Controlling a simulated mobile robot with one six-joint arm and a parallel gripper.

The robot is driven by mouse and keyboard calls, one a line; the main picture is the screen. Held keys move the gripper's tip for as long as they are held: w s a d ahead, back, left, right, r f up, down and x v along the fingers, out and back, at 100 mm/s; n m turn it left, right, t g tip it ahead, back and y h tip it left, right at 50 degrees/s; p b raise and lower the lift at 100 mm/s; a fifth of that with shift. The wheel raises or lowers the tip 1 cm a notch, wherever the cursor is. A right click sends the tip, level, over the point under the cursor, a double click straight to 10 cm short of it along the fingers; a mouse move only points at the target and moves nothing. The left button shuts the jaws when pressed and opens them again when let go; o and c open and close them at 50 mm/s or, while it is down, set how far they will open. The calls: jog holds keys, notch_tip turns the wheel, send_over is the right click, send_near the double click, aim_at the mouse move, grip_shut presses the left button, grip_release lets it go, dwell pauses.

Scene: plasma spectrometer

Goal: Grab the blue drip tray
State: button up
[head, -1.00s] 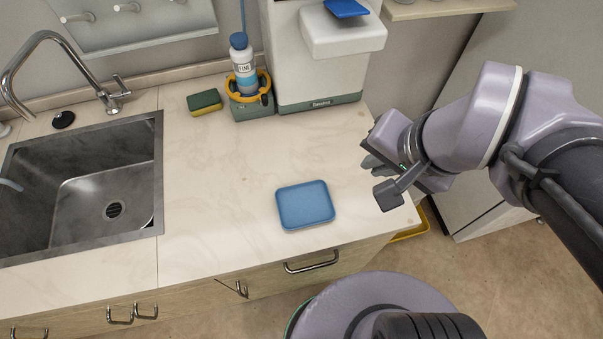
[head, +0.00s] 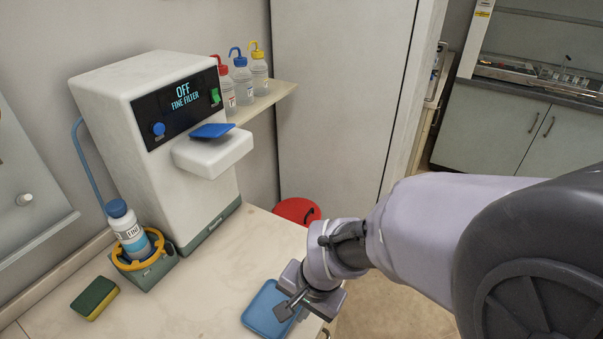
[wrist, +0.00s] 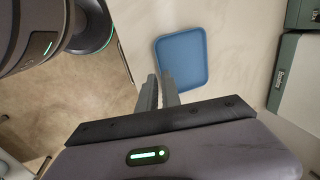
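The blue drip tray (head: 266,311) is a shallow rounded square lying flat on the pale counter. In the head view my wrist covers its right part.
A white spectrometer (head: 165,150) stands at the back, with a bottle (head: 127,232) in a holder and a sponge (head: 94,298) to its left. A shelf (head: 262,103) holds several wash bottles. A red bin (head: 297,211) stands beyond the counter's edge. Counter around the tray is clear.

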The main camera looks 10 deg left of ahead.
aim_at(292, 323)
jog(key=b+x, duration=0.3)
jog(key=x, duration=0.4)
jog(key=shift+d+b, duration=0.1)
jog(key=shift+b, duration=0.25)
jog(key=shift+r, duration=0.1)
grip_shut()
jog(key=shift+r, duration=0.1)
dwell(0.9)
